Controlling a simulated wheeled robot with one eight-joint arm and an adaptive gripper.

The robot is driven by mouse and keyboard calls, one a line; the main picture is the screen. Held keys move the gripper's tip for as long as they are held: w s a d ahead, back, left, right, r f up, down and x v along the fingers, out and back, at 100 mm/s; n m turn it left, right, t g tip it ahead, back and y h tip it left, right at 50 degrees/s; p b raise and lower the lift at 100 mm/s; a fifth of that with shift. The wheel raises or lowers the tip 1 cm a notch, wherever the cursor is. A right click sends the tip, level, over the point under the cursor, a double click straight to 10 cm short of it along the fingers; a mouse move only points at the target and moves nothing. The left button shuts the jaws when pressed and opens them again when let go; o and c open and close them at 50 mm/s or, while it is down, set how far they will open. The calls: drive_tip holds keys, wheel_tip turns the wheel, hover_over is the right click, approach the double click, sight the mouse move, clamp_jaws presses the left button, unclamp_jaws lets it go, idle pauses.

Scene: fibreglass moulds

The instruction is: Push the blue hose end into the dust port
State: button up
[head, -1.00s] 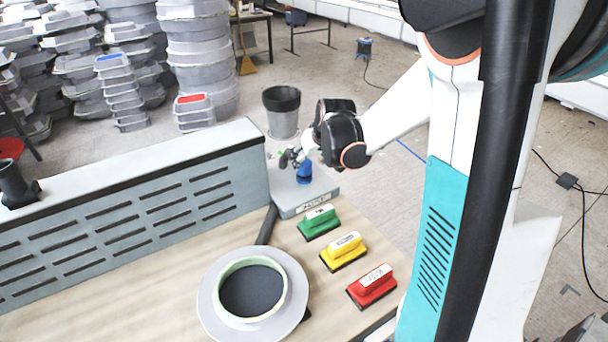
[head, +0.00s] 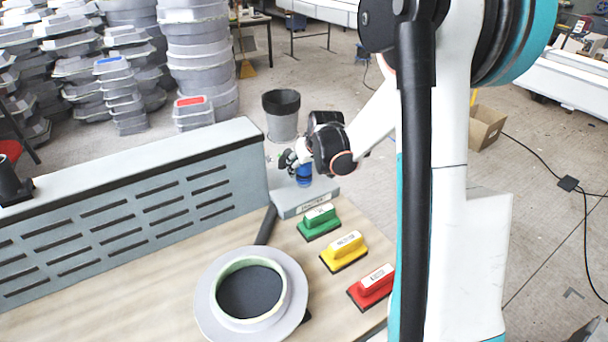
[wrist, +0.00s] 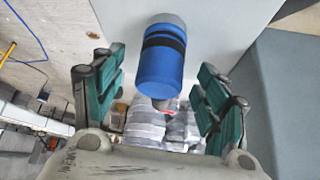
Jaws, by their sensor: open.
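The blue hose end (head: 304,174) stands on a grey block with a label (head: 306,201) at the bench's back right corner. In the wrist view, the blue hose end (wrist: 161,68) is a blue cylinder with a black band and grey end, between my fingers with gaps both sides. My gripper (head: 287,160) is beside its upper part; it also shows in the wrist view (wrist: 160,92), its green-padded fingers open. A black upright pipe piece (head: 10,183) stands on the slotted panel's ledge at far left; I cannot tell whether it is the dust port.
A grey flanged ring with dark centre (head: 250,290) lies on the bench. Green (head: 319,221), yellow (head: 344,251) and red (head: 371,287) sanding blocks line the right edge. The grey slotted panel (head: 130,210) runs along the back. A bin (head: 282,115) stands behind.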

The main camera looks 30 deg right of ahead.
drive_tip(key=shift+x, duration=1.15)
drive_tip(key=shift+s, duration=0.1)
drive_tip(key=shift+c, duration=0.2)
drive_tip(key=c, duration=1.1)
drive_tip(key=shift+r, duration=0.15)
wheel_tip(320, 180, up, 20)
drive_tip(key=p, duration=0.5)
